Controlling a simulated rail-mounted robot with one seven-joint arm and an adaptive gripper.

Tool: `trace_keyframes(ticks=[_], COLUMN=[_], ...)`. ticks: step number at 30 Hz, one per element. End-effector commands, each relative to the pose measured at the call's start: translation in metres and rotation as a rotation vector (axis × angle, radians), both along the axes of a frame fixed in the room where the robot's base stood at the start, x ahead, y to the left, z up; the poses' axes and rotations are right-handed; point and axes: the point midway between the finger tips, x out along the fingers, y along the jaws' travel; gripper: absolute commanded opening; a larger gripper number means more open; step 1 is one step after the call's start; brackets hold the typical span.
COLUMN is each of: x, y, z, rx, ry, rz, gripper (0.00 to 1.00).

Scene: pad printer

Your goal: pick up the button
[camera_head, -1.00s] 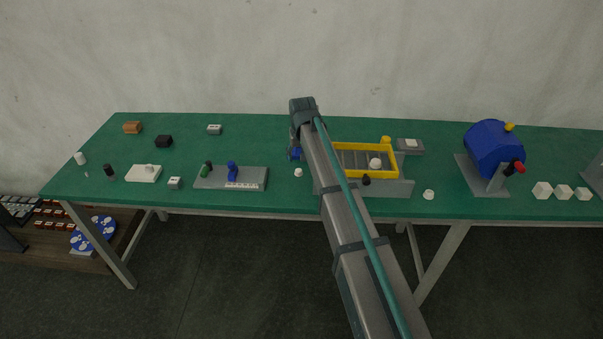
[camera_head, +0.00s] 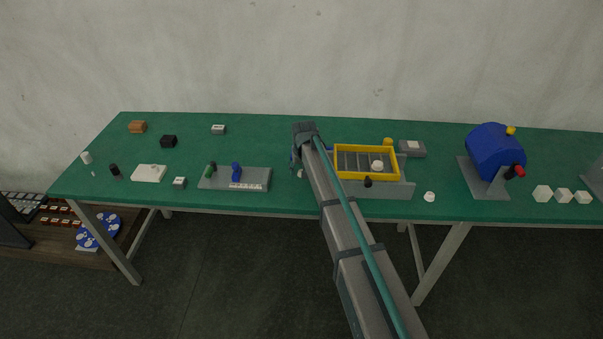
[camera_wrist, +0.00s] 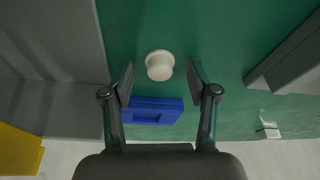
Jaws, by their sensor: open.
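A small white round piece that looks like the button (camera_wrist: 159,65) sits on the green table in the wrist view. In the head view its white edge (camera_head: 300,174) shows beside my arm, which partly covers it. My gripper (camera_wrist: 160,80) is open and empty. Its two fingertips lie left and right of the button in the picture, slightly nearer the bottom, with clear gaps on both sides. No contact shows. A blue block (camera_wrist: 152,111) lies just below the button, partly between the fingers. In the head view the fingers are hidden by my arm.
A grey base (camera_head: 385,189) with a yellow frame (camera_head: 365,148) stands right of my arm. A grey plate (camera_head: 220,181) with green and blue pieces lies left of it. In the wrist view, grey bodies flank the green strip (camera_wrist: 215,30) around the button.

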Motion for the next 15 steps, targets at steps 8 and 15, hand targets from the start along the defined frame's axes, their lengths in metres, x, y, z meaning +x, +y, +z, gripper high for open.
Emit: trace_keyframes(ticks=[8, 15], x=[-0.0002, -0.0002], y=[0.0, 0.0], z=[0.0, -0.0001], rx=[0.0, 0.0], ry=[0.0, 0.0], rz=[0.0, 0.0], gripper=[0.21, 0.12])
